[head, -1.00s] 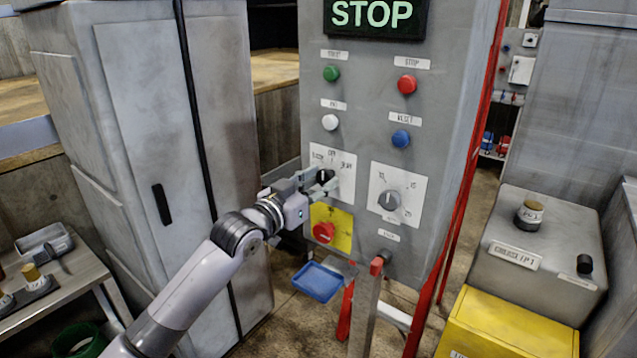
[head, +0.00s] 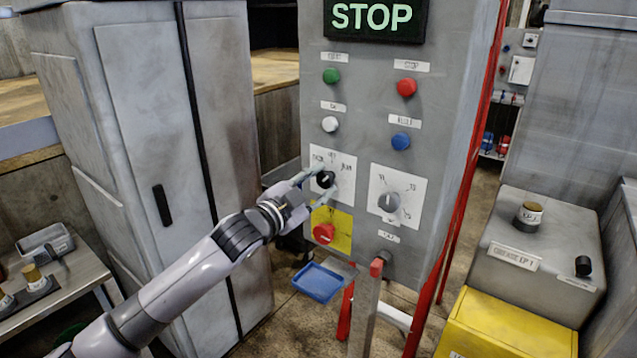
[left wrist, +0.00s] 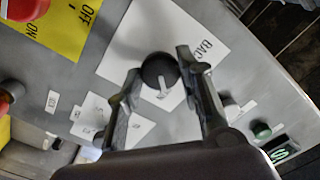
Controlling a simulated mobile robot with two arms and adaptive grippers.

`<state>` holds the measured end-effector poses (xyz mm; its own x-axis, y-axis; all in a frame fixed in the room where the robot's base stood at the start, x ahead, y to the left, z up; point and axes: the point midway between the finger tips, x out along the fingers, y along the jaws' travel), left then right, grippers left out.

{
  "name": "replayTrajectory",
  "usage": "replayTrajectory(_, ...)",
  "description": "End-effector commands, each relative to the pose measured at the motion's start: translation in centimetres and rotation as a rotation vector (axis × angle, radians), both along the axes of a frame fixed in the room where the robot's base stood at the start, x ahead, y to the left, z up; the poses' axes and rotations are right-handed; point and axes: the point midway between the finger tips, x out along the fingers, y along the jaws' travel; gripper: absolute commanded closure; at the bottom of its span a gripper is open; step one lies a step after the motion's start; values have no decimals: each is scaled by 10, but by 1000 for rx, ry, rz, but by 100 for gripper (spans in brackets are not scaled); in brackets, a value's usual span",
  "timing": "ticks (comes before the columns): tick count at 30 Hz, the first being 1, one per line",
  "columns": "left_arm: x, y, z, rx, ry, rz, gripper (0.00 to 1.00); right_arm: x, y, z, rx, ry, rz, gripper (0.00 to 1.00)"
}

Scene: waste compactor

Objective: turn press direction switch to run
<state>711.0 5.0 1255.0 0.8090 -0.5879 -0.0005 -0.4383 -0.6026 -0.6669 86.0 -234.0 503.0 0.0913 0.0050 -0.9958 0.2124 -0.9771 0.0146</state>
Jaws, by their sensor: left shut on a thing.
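The press direction switch is a black knob (head: 326,180) on a white label plate (head: 346,188) on the grey control panel, with BACK at upper left, OFF at top and RUN at upper right. My left gripper (head: 318,186) is shut on this knob, one finger above and one below. In the left wrist view, the knob (left wrist: 159,69) sits between the fingertips of my left gripper (left wrist: 158,64). Its white pointer line points down in that picture, away from the BACK word and toward the RUN side. My right gripper is not in view.
A red emergency knob on a yellow plate (head: 342,240) is just below the switch. A grey timer dial (head: 389,202) is to its right. Push buttons and a lit STOP display (head: 375,17) are above. A tall grey cabinet (head: 150,130) stands left of the panel.

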Motion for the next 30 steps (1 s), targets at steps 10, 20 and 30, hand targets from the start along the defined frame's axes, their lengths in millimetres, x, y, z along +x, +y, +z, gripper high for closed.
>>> replayTrajectory(10, 0, 0, 1, 111, -82, 1, 94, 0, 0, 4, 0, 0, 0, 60)
replayTrajectory(20, 0, 0, 1, 129, -96, 1, 94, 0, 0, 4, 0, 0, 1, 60)
replayTrajectory(30, 0, 0, 1, 129, -95, 1, 58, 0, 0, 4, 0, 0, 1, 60)
